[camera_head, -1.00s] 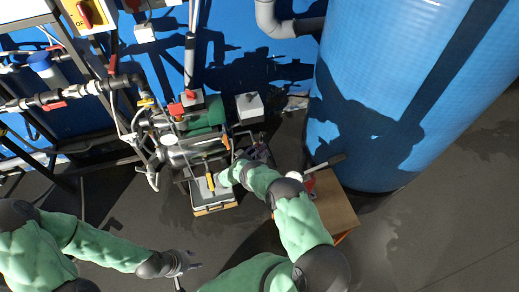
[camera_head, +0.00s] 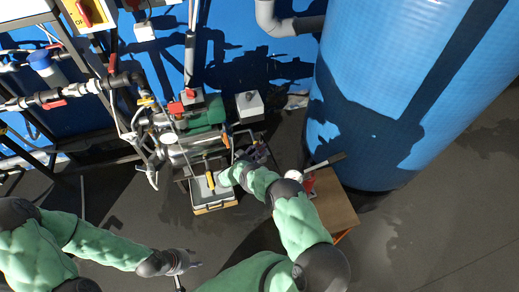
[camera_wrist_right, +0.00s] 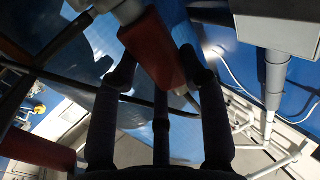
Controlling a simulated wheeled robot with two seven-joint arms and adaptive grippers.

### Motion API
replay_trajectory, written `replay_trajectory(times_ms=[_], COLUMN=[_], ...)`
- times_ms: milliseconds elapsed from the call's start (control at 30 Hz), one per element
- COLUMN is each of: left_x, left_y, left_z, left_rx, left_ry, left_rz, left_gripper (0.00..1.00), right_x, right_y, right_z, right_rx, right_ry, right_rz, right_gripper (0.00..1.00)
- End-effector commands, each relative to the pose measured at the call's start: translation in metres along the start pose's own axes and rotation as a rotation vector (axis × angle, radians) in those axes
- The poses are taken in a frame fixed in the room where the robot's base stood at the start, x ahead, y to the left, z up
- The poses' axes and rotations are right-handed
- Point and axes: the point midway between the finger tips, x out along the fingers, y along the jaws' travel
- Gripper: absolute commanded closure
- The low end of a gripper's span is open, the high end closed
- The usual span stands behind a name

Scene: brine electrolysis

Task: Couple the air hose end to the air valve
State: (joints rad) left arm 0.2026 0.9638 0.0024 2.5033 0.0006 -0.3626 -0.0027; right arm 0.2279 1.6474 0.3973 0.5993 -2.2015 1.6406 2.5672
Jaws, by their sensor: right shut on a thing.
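My right gripper (camera_head: 258,152) is beside the right end of the pump unit (camera_head: 195,140). In the right wrist view its dark fingers (camera_wrist_right: 160,75) are closed in, and a thin black hose (camera_wrist_right: 128,99) runs in between them. The hose end itself is hidden by the fingers. A red tapered handle (camera_wrist_right: 152,48) with a metal tip, apparently on the air valve, sits right at the fingertips. Whether hose and valve touch cannot be told. My left gripper (camera_head: 190,262) hangs low over the floor, away from the unit; its finger opening is too small to read.
A large blue tank (camera_head: 400,90) stands at the right. A small wooden table (camera_head: 336,208) with a red object (camera_head: 309,182) is beside my right arm. Pipes and a frame fill the left. The front floor is clear.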

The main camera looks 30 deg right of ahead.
Motion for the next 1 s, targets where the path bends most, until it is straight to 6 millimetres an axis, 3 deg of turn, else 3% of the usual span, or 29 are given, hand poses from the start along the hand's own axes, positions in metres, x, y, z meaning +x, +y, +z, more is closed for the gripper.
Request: replay_trajectory(times_ms=[1000], left_x=[0.000], left_y=[0.000], left_z=[0.000], left_rx=[0.000], left_ry=[0.000], left_rz=[0.000], left_gripper=[0.60], right_x=[0.000], right_y=[0.000], right_z=[0.011], right_rx=[0.000], right_ry=[-0.001], right_rz=[0.000], right_gripper=[0.93])
